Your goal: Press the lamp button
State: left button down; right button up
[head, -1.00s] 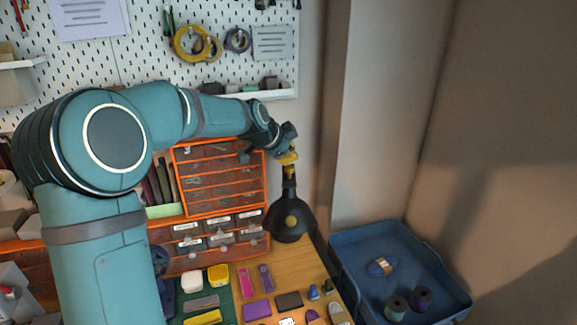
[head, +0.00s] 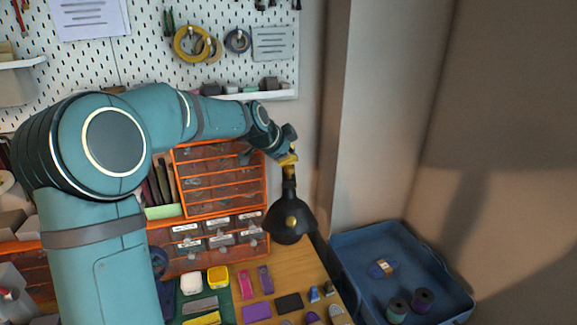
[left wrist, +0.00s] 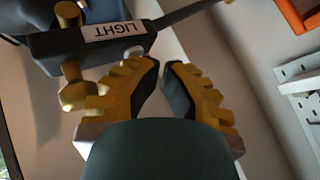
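In the head view my left gripper (head: 290,158) is at the top of the black lamp (head: 289,230), whose shade hangs over the right edge of the desk. In the left wrist view the gripper (left wrist: 163,68) has two yellow ridged fingers with a narrow gap between the tips and nothing in it. A dark box with a label reading LIGHT (left wrist: 113,31) lies just beyond the fingertips, upside down in the picture. A brass knob (left wrist: 75,92) sticks out from the box beside the left finger. I cannot tell whether finger and box touch. My right gripper is out of view.
Orange drawer cabinets (head: 220,180) stand left of the lamp, under a white pegboard (head: 140,50). Several small items lie on the wooden desk (head: 287,268). A blue tray (head: 350,240) with spools stands at the right, by the wall.

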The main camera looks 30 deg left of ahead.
pick_arm(q)
jog(key=shift+r+p, duration=0.35)
jog(key=shift+r, duration=0.4)
notch_tip(320, 180, up, 5)
jog(key=p, duration=0.3)
dwell(0.5)
